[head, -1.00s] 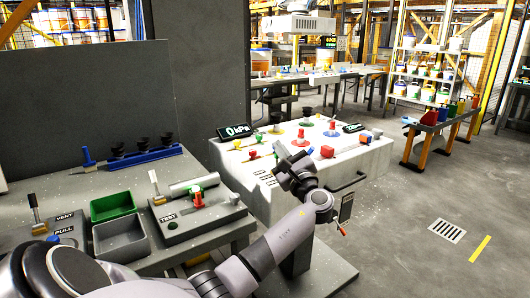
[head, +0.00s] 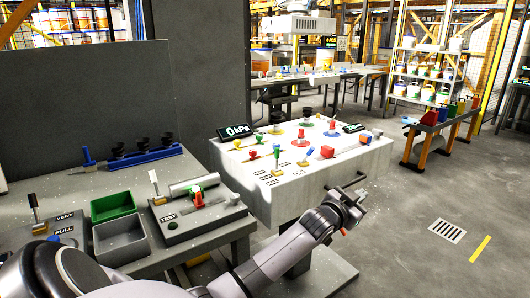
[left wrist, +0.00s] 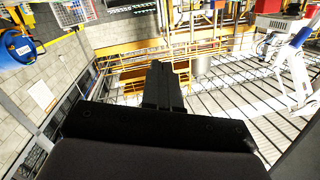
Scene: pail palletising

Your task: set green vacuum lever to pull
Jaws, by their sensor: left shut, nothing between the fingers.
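A pale console (head: 300,185) stands in the middle of the head view. My left gripper (head: 354,187) is shut and empty, in front of the console's right front side, apart from the levers. Its closed dark fingers (left wrist: 163,88) show in the left wrist view. My right gripper is not in view.
The left bench has a lever (head: 34,207) by VENT and PULL labels, a green bin (head: 113,204), a grey bin and a TEST fixture (head: 205,215). A dark panel (head: 100,90) rises behind.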

